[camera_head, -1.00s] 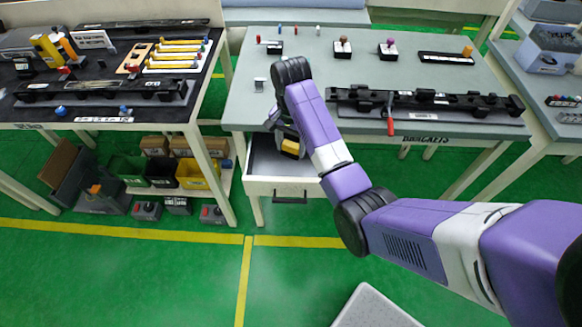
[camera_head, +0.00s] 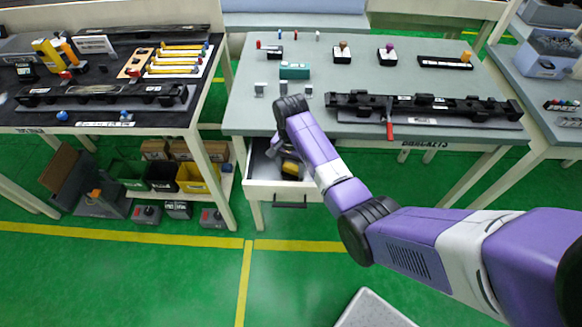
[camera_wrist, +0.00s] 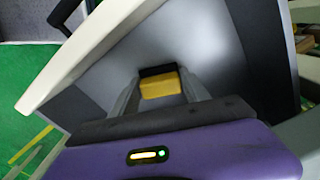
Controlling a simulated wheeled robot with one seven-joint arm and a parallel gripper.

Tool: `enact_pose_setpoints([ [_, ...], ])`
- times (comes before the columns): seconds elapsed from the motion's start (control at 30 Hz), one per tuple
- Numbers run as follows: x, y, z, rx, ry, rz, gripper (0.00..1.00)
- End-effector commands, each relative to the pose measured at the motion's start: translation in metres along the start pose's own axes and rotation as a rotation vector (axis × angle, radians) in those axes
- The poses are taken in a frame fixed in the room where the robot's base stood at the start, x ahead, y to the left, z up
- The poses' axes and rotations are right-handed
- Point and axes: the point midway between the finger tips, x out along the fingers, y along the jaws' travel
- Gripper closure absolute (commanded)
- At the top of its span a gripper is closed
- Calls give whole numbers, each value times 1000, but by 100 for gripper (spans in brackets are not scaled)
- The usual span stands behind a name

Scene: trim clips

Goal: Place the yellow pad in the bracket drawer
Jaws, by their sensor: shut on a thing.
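The bracket drawer (camera_head: 254,189) is pulled open under the front left of the grey bench, with a white front and a dark handle. My gripper (camera_head: 288,163) reaches down into the drawer opening from above. The yellow pad (camera_head: 290,167) shows at its fingers, inside the outline of the drawer. In the wrist view, the yellow pad (camera_wrist: 160,86), with a dark part behind it, sits between my two fingers, which are shut on it. The drawer's grey inside (camera_wrist: 210,45) lies behind the pad. I cannot tell whether the pad touches the drawer floor.
A teal block (camera_head: 294,71) and small grey clips stand on the bench above the drawer. A black fixture rail (camera_head: 440,104) with a red handle (camera_head: 389,130) lies right of my arm. The left shelf holds green, black and yellow bins (camera_head: 198,178).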

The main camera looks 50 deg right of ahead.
Motion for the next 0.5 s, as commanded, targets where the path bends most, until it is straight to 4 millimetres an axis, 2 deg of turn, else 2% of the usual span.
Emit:
enact_pose_setpoints([
  [0.07, 3, 0, 0, 0, 0, 0, 84],
  [0.1, 3, 0, 0, 0, 0, 0, 42],
  [0.2, 2, 0, 0, 0, 0, 0, 24],
  [0.5, 2, 0, 0, 0, 0, 0, 24],
])
